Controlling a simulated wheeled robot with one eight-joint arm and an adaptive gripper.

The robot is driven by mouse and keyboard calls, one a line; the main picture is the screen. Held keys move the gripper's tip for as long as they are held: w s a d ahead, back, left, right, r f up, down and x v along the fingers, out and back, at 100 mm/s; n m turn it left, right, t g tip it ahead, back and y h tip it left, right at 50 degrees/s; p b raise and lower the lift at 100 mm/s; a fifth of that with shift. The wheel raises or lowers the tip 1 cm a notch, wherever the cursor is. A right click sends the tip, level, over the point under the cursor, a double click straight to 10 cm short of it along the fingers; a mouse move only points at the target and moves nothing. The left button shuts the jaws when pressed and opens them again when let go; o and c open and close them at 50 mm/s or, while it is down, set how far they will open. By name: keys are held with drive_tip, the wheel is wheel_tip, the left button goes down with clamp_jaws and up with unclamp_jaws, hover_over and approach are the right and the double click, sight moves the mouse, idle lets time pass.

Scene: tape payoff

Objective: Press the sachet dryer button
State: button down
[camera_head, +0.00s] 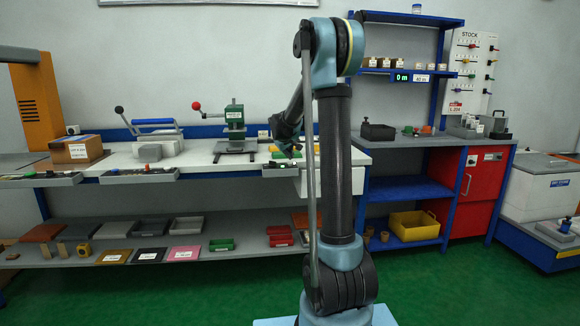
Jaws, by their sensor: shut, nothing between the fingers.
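I cannot pick out the sachet dryer or its button with certainty. A white box-shaped unit (543,188) with a blue label stands at the far right, and its lettering is too small to read. A small grey box with a blue knob (565,225) sits in front of it on a blue ledge. My gripper (292,154) is small and dark in this view, shut and empty. It hangs over the front of the long white bench, close to a small tray of coloured parts (281,172), far left of the white unit.
A green press (235,125) with a red-knobbed lever stands left of my gripper. A lever sealer (155,130) and a cardboard box (76,150) are farther left. A red cabinet (478,185) and a yellow bin (414,226) are at right. Green floor lies open in front.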

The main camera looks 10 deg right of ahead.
drive_tip(key=shift+f, duration=0.9)
idle(1.1)
drive_tip(key=shift+r, duration=0.95)
drive_tip(key=shift+r, duration=0.1)
drive_tip(key=shift+r, duration=2.4)
